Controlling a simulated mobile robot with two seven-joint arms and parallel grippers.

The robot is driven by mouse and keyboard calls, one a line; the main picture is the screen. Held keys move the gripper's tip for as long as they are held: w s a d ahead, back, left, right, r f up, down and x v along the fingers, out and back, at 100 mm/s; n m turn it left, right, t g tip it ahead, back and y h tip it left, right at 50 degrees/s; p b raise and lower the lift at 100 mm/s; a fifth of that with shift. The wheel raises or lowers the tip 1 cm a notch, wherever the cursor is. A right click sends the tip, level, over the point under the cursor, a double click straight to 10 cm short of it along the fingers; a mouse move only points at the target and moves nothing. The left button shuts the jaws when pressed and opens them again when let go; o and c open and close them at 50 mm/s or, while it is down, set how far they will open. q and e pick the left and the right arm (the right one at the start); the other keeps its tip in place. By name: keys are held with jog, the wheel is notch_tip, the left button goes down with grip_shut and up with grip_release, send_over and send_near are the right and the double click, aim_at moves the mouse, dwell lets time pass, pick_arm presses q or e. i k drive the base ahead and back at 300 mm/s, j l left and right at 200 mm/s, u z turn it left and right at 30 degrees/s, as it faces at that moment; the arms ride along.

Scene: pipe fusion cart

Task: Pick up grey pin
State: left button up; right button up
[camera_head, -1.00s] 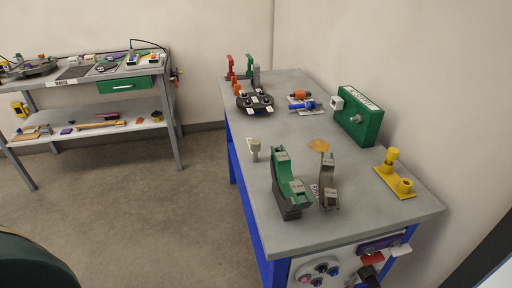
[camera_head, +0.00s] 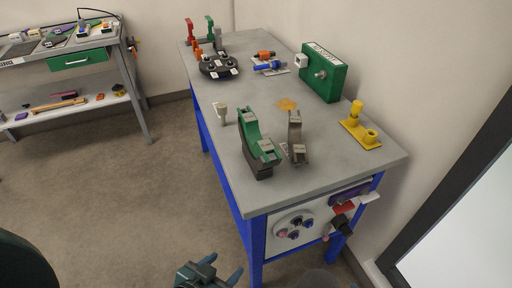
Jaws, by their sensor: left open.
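A small light grey pin (camera_head: 222,116) stands upright near the left edge of the grey table (camera_head: 320,176), left of a green and dark grey curved clamp (camera_head: 258,145). A taller grey post (camera_head: 218,42) shows at the far end, but I cannot tell whether it is a loose pin. My left gripper (camera_head: 222,268) is at the bottom of the view, in front of and below the tabletop. It is open with nothing between its fingers, well apart from the pin.
A grey bracket (camera_head: 296,138) stands beside the clamp. A green box (camera_head: 322,73) and a yellow fixture (camera_head: 362,131) line the right side. A black round holder (camera_head: 219,67) sits toward the far end. A side panel with dials (camera_head: 292,230) faces the front.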

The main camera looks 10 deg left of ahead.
aim_at(222, 107)
jog(key=i+j+z, duration=0.15)
jog(key=j+z, duration=0.3)
jog(key=j, duration=0.15)
jog(key=j+z, duration=0.4)
jog(key=j, duration=0.2)
jog(key=j+z, duration=0.45)
jog(key=j, duration=0.2)
jog(key=k+j+z, duration=0.1)
jog(key=j+z, duration=0.35)
jog(key=j, duration=0.15)
